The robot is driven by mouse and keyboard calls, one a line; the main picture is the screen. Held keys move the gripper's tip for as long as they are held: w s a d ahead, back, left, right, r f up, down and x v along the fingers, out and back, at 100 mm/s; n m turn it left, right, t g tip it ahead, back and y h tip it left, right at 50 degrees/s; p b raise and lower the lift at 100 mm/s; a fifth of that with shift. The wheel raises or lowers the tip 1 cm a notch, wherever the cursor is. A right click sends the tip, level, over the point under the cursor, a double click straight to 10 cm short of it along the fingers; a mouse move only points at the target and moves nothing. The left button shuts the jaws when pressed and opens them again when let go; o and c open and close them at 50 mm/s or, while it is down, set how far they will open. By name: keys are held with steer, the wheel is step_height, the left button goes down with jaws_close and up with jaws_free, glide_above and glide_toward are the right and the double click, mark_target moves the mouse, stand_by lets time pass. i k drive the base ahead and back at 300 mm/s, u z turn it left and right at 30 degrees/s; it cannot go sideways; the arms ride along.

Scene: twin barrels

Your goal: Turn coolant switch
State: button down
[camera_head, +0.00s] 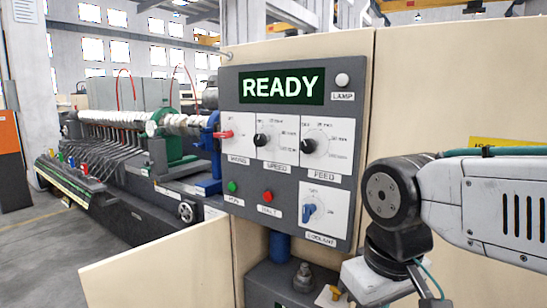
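The coolant switch (309,212) is a blue knob on a white plate at the lower right of the grey control panel (240,196). The label under it reads COOLANT. Its handle looks roughly upright, with a slight tilt. My arm comes in from the right, and its wrist is below and to the right of the switch, apart from it. My gripper (333,294) shows only in part at the bottom edge, as a small yellow piece beside a white body. Its fingertips are not clear, so its opening cannot be told.
The panel also carries a READY display (283,86), a white lamp (342,80), a red lever (225,134), black speed (261,140) and feed (309,146) knobs, and green (232,187) and red (267,196) buttons. A grey box with a bolt-like fitting (303,274) stands below. A beige panel (160,270) juts out at lower left.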

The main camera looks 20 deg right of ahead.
mark_target(309, 210)
steer(key=u, duration=1.4)
steer(key=k, duration=0.7)
steer(key=z, duration=0.9)
steer(key=i, duration=0.5)
